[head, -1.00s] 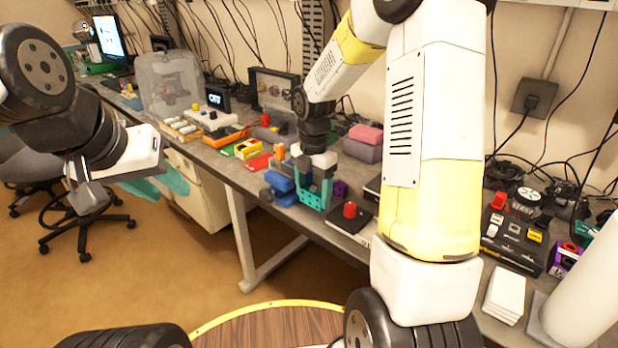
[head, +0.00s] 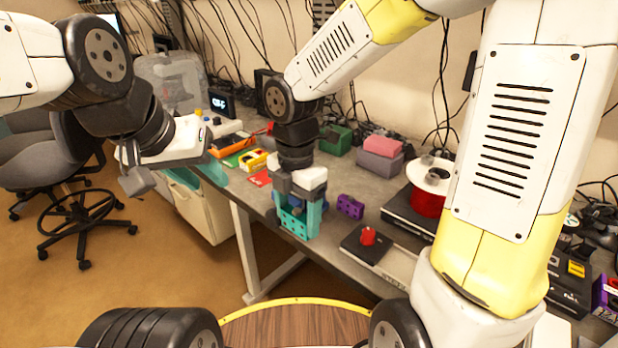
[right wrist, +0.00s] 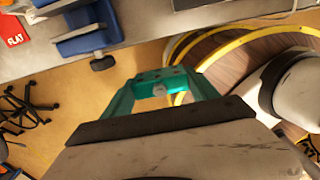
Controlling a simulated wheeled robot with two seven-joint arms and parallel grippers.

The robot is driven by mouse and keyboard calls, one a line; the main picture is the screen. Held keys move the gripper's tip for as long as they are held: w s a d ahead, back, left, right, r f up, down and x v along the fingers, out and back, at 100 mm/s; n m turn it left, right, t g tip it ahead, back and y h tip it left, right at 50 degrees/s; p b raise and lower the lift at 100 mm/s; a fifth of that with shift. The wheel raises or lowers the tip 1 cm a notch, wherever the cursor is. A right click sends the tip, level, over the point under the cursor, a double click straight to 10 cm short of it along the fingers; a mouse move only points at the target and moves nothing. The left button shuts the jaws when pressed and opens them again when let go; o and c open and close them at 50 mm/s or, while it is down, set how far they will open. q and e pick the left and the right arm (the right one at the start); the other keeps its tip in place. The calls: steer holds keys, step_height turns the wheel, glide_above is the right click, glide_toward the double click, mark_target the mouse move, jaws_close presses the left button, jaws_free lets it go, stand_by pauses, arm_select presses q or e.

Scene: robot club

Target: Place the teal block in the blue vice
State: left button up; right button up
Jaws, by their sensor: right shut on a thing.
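The teal block (head: 294,224), a piece with holes, is held between the teal fingers of my right gripper (head: 300,214). In the right wrist view the teal block (right wrist: 163,86) sits between both fingertips, seen against the floor beyond the table edge. The blue vice (right wrist: 82,34) stands on the table near its edge in that view, with a dark handle toward the edge. The block is apart from it there. In the head view my right gripper and the block hide most of the vice. My left gripper (head: 202,175) is empty, its teal fingers apart, left of the table's front.
A purple block (head: 350,206) and a dark box with a red knob (head: 368,237) stand right of my right gripper. A red spool (head: 429,190) and pink and grey blocks (head: 381,150) are further right and back. A yellow block (head: 252,160) lies to the left.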

steer(key=w, duration=1.6)
steer(key=shift+d+f, duration=0.1)
steer(key=shift+f, duration=0.3)
steer(key=shift+w+f, duration=0.15)
steer(key=shift+f, duration=1.6)
steer(key=shift+f, duration=0.1)
steer(key=o, duration=1.6)
